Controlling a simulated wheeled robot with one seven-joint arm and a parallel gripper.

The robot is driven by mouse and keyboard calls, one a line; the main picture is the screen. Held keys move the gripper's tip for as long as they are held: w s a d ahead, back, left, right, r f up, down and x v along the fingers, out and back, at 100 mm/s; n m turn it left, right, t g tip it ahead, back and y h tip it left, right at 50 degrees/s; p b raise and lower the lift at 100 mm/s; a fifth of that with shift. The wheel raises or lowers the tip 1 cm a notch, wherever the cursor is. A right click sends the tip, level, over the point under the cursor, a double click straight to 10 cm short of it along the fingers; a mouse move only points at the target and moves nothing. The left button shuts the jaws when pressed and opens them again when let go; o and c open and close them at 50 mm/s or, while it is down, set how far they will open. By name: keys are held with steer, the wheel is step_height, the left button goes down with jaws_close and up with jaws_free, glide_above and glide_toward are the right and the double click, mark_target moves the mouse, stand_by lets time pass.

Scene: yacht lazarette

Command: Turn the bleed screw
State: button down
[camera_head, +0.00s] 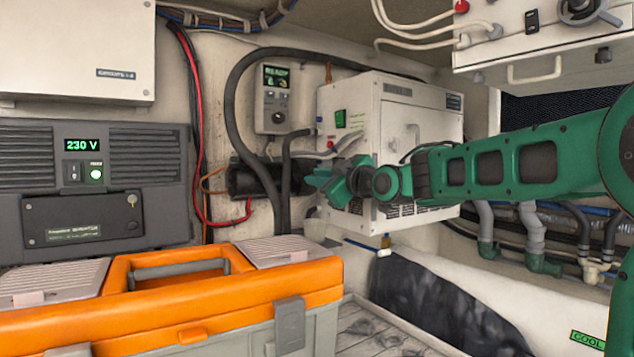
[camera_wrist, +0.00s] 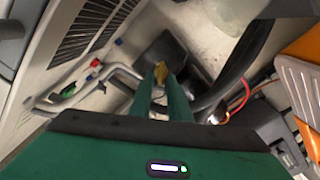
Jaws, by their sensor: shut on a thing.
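My green gripper (camera_head: 314,179) reaches from the right, in front of the white cabinet, toward a black cylindrical unit (camera_head: 250,179) on the wall. In the wrist view my gripper (camera_wrist: 161,80) has its two fingers close together on a small brass-coloured piece, which looks like the bleed screw (camera_wrist: 160,70). The dark unit (camera_wrist: 165,48) lies just behind it. In the head view the screw is not visible, and the fingertips overlap the hoses there. How far the screw is turned cannot be told.
The white cabinet (camera_head: 432,122) stands close beside my gripper. Thick black hoses (camera_head: 232,110) run past the unit. A red cable (camera_head: 200,130) hangs to its left. A controller (camera_head: 274,100) is above. An orange toolbox (camera_head: 180,290) fills the lower left.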

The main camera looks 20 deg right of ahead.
steer(key=n, duration=0.4)
steer(key=f+n, duration=0.1)
steer(key=n, duration=0.4)
steer(key=f+n, duration=0.1)
steer(key=n, duration=0.3)
steer(key=shift+s+a+n, duration=0.1)
steer(key=shift+a+n, duration=0.2)
steer(key=shift+n, duration=0.1)
steer(key=n, duration=0.7)
steer(key=d+f+n, duration=0.1)
steer(key=n, duration=0.3)
steer(key=shift+n, duration=0.3)
steer(key=c, duration=1.7)
jaws_free()
steer(key=shift+w+r, duration=0.1)
steer(key=shift+w, duration=0.15)
steer(key=shift+o, duration=0.2)
steer(key=shift+s+r, duration=0.1)
steer(key=shift+r, duration=0.05)
